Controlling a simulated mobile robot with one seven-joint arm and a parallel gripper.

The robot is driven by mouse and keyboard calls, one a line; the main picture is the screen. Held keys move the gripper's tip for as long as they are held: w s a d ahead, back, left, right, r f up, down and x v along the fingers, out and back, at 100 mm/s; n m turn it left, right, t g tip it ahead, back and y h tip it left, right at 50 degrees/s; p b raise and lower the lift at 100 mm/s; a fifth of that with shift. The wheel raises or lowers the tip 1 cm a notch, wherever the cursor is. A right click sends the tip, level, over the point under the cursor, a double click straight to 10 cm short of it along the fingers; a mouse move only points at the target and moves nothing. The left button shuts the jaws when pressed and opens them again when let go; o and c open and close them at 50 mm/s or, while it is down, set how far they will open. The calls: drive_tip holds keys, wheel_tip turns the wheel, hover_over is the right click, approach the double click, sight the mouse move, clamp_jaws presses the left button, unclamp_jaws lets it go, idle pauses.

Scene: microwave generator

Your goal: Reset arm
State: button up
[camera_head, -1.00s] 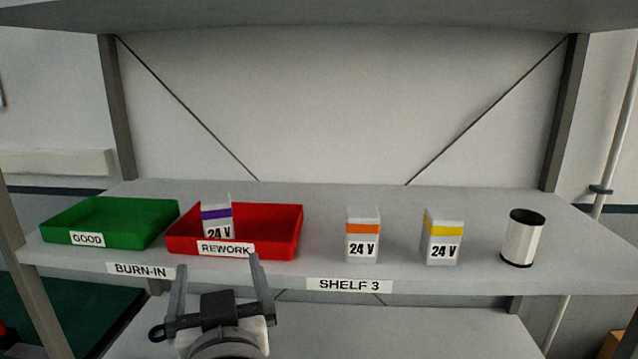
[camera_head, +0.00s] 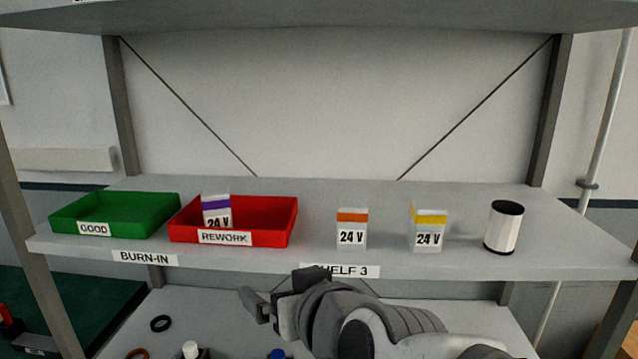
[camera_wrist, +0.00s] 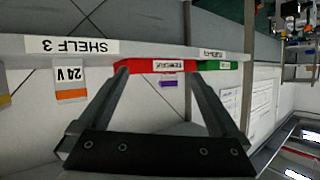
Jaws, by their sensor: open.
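My gripper (camera_head: 262,303) is in front of the shelf's front edge, below the SHELF 3 label, pointing left with my arm reaching in from the lower right. In the wrist view its two fingers (camera_wrist: 165,85) are spread wide with nothing between them. The wrist view is upside down and shows the red tray (camera_wrist: 155,66), the green tray (camera_wrist: 214,65) and a 24 V box with an orange band (camera_wrist: 70,83) beyond the fingers.
On the shelf (camera_head: 320,255) stand the green GOOD tray (camera_head: 113,214), the red REWORK tray (camera_head: 265,220) holding a purple-banded box (camera_head: 216,211), an orange-banded box (camera_head: 352,227), a yellow-banded box (camera_head: 428,230) and a white cylinder (camera_head: 503,228). Small parts lie on the lower shelf (camera_head: 440,310).

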drive_tip(key=s+d+f+m+g+h, duration=0.2)
drive_tip(key=s+d, duration=0.3)
drive_tip(key=d, duration=0.4)
drive_tip(key=s+d+f+m+g+h, duration=0.2)
drive_tip(key=s+d+f+g+h, duration=0.2)
drive_tip(key=d, duration=0.6)
drive_tip(key=shift+s+f, duration=0.2)
drive_tip(key=shift+s, duration=0.35)
